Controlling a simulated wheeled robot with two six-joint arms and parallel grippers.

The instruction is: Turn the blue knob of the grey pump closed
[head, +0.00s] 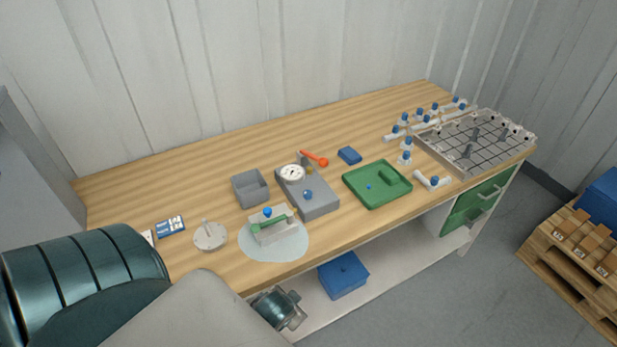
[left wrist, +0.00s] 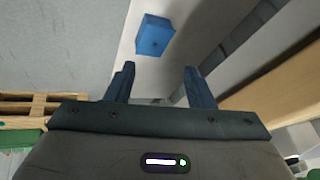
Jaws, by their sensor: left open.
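The grey pump (head: 318,205) sits on the wooden bench in the head view, with a round white gauge (head: 292,173) at its back. A small blue knob (head: 308,195) is on top of the pump; its turn position is too small to tell. My left gripper (left wrist: 159,72) shows in the left wrist view, open with nothing between its fingers. It is off the bench's front side, apart from the pump, with the lower shelf in its view. The pump is not seen in the left wrist view. My right gripper is not in view.
A pale block with a green handle (head: 270,224) is close in front. An orange-red handle (head: 314,158) is behind. A blue box (head: 344,275) sits on the lower shelf.

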